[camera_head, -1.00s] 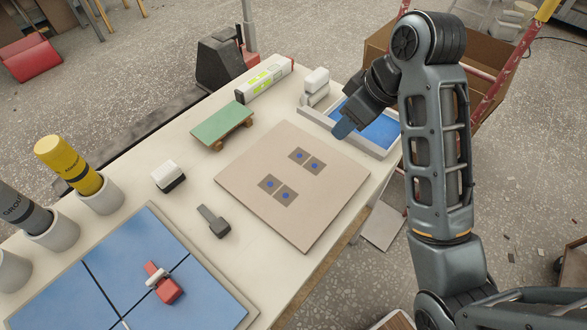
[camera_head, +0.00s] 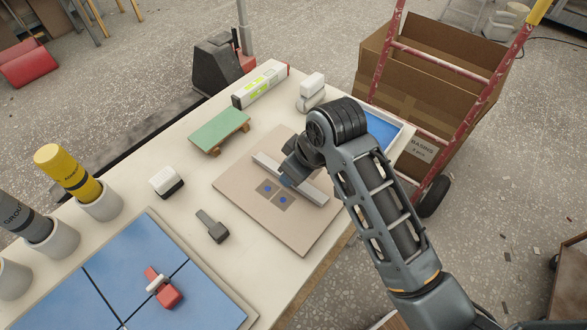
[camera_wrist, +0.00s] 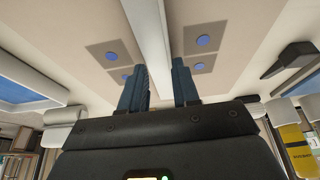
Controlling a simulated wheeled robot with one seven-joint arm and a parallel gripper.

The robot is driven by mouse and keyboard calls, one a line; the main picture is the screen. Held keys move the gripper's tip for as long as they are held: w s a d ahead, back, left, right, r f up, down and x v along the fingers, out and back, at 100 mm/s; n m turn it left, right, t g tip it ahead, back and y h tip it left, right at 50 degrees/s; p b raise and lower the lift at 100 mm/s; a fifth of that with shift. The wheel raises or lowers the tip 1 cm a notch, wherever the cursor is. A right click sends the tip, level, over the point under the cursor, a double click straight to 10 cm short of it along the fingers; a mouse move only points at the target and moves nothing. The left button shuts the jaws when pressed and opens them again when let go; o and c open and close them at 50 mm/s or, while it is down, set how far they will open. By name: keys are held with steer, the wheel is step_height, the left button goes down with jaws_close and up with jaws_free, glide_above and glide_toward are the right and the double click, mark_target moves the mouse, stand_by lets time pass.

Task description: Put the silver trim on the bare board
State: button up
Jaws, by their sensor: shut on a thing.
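The bare board (camera_head: 304,232) is a flat beige panel on the table, with brown patches and blue dots. My gripper (camera_head: 287,178) is over the far half of the board, shut on the silver trim (camera_head: 316,194), a long straight light-grey strip. In the wrist view the trim (camera_wrist: 149,30) runs between my two blue fingertips (camera_wrist: 158,85). It passes between two pairs of blue dots on the board (camera_wrist: 228,20). My gripper and the trim hide some dots in the head view. I cannot tell whether the trim touches the board.
A blue-lined tray (camera_head: 402,128) is partly behind my arm. A green-topped stand (camera_head: 219,130), a boxed tube (camera_head: 261,84), a white-and-black block (camera_head: 166,182) and a dark grey tool (camera_head: 212,226) surround the board. A blue tiled panel (camera_head: 120,272) holds a red tool (camera_head: 165,290).

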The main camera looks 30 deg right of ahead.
steer(key=shift+f, duration=0.2)
steer(key=o, duration=1)
steer(key=shift+r, duration=0.15)
steer(key=v, duration=1.2)
steer(key=shift+b, duration=0.3)
